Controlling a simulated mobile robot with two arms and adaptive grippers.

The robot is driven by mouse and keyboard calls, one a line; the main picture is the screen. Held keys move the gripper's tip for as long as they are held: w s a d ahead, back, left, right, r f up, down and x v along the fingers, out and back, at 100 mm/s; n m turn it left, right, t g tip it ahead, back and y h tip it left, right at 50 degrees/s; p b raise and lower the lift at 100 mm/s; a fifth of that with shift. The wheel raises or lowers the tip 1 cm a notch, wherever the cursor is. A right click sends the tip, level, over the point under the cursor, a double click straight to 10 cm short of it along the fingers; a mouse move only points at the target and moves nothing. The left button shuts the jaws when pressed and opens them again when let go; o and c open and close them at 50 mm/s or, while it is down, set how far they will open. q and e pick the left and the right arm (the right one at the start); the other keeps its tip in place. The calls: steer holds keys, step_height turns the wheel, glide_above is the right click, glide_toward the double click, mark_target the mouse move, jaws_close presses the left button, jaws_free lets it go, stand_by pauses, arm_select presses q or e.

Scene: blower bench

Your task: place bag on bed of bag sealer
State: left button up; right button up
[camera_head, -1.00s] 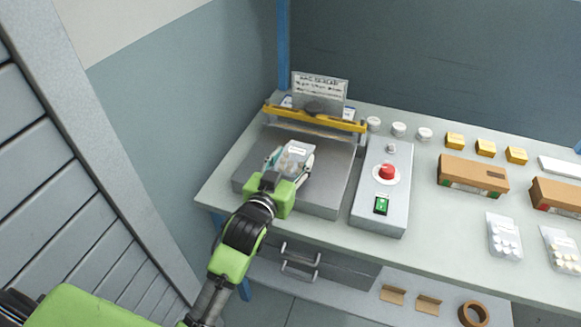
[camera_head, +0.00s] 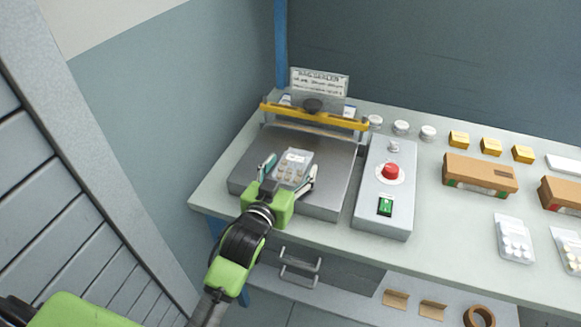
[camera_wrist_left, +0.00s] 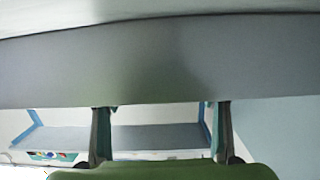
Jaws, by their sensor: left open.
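The clear bag (camera_head: 293,167) with several pale tablets and a white label lies on the grey bed (camera_head: 330,160) of the bag sealer, near its front middle. The sealer's yellow sealing bar (camera_head: 335,119) is raised behind the bag. My left gripper (camera_head: 288,174) is open at the front of the bed, one finger on each side of the bag, with gaps between fingers and bag. In the left wrist view both fingers (camera_wrist_left: 161,125) stand wide apart with nothing visible between them; the bag cannot be made out there. My right gripper is not in view.
A control box (camera_head: 386,190) with a red knob and green switch stands right of the bed. White lids (camera_head: 401,128), yellow boxes (camera_head: 491,146), a brown carton (camera_head: 480,174) and another filled bag (camera_head: 514,238) are farther right. A sign (camera_head: 319,83) stands behind the sealer.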

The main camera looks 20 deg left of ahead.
arm_select(q)
steer(key=shift+r, duration=0.1)
steer(key=shift+s+r, duration=0.1)
steer(key=s+p, duration=0.1)
steer(key=s, duration=0.2)
steer(key=s+r+p, duration=0.1)
steer(key=s+p, duration=0.1)
steer(key=s, duration=0.2)
steer(key=s+p, duration=0.1)
steer(key=s, duration=0.2)
steer(key=shift+s+a+r, duration=0.25)
steer(key=shift+a+r, duration=0.05)
steer(key=shift+s+r, duration=0.1)
steer(key=shift+s, duration=0.45)
